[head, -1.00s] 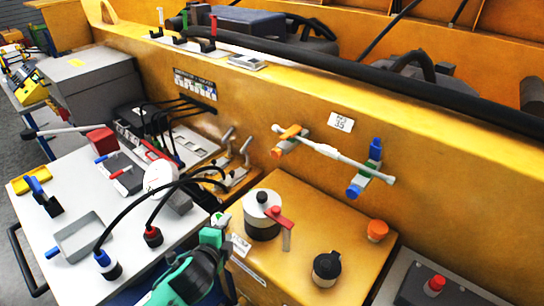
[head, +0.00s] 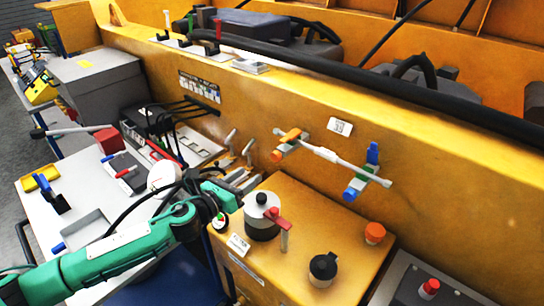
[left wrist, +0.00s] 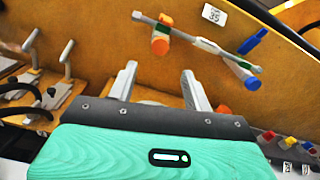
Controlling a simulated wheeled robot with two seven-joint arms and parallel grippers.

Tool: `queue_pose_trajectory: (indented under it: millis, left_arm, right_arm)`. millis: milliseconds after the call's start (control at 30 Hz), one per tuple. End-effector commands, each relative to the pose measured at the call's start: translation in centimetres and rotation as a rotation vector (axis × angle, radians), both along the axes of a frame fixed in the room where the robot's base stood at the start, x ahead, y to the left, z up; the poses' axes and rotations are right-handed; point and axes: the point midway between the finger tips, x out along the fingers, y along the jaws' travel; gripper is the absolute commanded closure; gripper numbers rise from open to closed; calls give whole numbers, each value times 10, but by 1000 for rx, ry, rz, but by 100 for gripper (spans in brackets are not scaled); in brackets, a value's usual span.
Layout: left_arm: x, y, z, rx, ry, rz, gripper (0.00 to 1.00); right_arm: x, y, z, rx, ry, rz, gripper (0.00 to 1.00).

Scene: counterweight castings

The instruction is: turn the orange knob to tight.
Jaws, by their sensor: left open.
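The orange knob (head: 374,233) is a short round cap on top of the yellow box, near its right back corner. In the left wrist view an orange round part (left wrist: 224,112), likely this knob, shows just past the right finger. My left gripper (head: 243,180) is open and empty, above the left back part of the box, well to the left of the knob and apart from it. Its two pale fingers (left wrist: 160,82) stand apart in the left wrist view. I cannot read any tight mark near the knob. My right gripper is not in view.
A grey canister with a red lever (head: 262,215) and a black knob (head: 323,268) stand on the yellow box (head: 290,255). A white bar with orange and blue fittings (head: 328,155) runs along the wall behind. A white cart (head: 88,205) with parts lies left.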

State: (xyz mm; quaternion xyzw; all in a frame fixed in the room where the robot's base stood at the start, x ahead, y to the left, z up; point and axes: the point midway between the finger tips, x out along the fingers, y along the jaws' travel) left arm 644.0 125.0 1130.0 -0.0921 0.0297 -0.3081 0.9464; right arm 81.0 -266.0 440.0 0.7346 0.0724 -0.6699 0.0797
Motion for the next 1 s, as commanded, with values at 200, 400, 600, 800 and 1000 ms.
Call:
queue_pose_trajectory:
  millis: [200,400,600,800,1000]
  left_arm:
    - [33,-25,4,-4,1,1,50]
    - [61,-45,3,-5,2,1,50]
    - [81,-60,2,-4,2,0,50]
    - [90,-66,1,-4,2,0,50]
    - [91,-67,0,-4,2,1,50]
  right_arm:
    - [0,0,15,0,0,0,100]
    - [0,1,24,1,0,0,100]
    - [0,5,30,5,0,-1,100]
    - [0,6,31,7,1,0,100]
    - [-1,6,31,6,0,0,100]
